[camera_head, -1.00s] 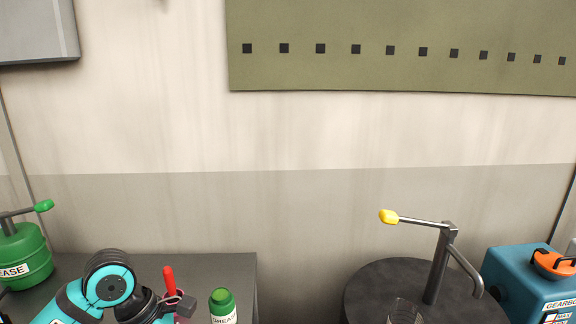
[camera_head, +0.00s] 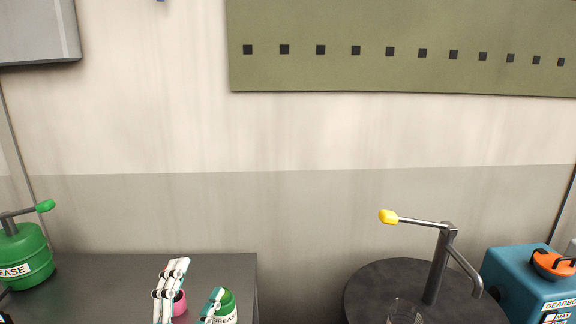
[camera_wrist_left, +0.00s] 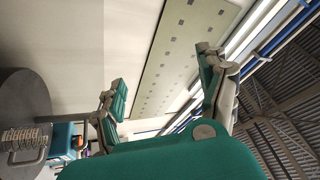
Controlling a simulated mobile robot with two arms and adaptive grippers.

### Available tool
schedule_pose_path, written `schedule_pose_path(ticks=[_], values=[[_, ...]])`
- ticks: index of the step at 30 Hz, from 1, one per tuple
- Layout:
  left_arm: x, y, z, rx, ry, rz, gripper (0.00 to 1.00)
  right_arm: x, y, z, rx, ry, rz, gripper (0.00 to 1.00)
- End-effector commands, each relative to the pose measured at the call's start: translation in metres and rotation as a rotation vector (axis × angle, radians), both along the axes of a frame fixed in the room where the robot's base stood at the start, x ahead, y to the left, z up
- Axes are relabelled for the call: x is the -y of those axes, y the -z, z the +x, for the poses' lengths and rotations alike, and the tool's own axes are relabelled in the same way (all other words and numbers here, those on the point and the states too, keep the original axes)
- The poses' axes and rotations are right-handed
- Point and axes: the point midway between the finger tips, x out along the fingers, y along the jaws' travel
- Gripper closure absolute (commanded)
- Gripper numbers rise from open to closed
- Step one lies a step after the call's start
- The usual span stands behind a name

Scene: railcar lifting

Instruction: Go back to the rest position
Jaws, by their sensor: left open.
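My left gripper (camera_head: 197,277) shows at the bottom of the head view, over the dark bench on the left. Its white and teal fingers point up and stand apart. In the left wrist view its fingers (camera_wrist_left: 162,78) are spread with nothing held between them; the wall and ceiling show beyond. A green-capped grease bottle (camera_head: 226,305) stands just behind or beside the right finger, partly covered by it. A small pink thing (camera_head: 180,303) shows behind the left finger; what it is I cannot tell. My right gripper is in neither view.
A green grease can (camera_head: 27,257) stands on the dark bench (camera_head: 100,275) at far left. At right are a round dark drum top (camera_head: 385,280) with a yellow-handled pump (camera_head: 440,262), and a blue gearbox container (camera_head: 515,282).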

Motion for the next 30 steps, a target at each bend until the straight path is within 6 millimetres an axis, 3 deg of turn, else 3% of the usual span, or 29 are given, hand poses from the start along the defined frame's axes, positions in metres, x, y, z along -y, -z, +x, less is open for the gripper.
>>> schedule_pose_path(ticks=[3, 6, 9, 12, 18, 23, 30], values=[[-0.043, 0.078, -0.006, -0.353, -0.166, -0.239, 0.24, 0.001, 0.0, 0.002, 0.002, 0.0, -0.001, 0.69], [-0.065, 0.147, -0.032, -0.642, -0.287, -0.397, 0.24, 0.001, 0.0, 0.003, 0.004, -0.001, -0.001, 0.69], [-0.072, 0.205, -0.07, -0.901, -0.382, -0.511, 0.24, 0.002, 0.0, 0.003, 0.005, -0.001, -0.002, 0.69], [-0.072, 0.245, -0.109, -1.109, -0.452, -0.586, 0.24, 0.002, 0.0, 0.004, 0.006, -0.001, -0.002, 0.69], [-0.062, 0.291, -0.181, -1.424, -0.546, -0.674, 0.24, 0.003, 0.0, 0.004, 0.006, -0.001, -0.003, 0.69], [-0.051, 0.31, -0.234, -1.639, -0.599, -0.714, 0.24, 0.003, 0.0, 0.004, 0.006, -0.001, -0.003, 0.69], [-0.049, 0.396, -0.221, -1.674, -0.615, -0.702, 0.24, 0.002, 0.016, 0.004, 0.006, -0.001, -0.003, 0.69]])
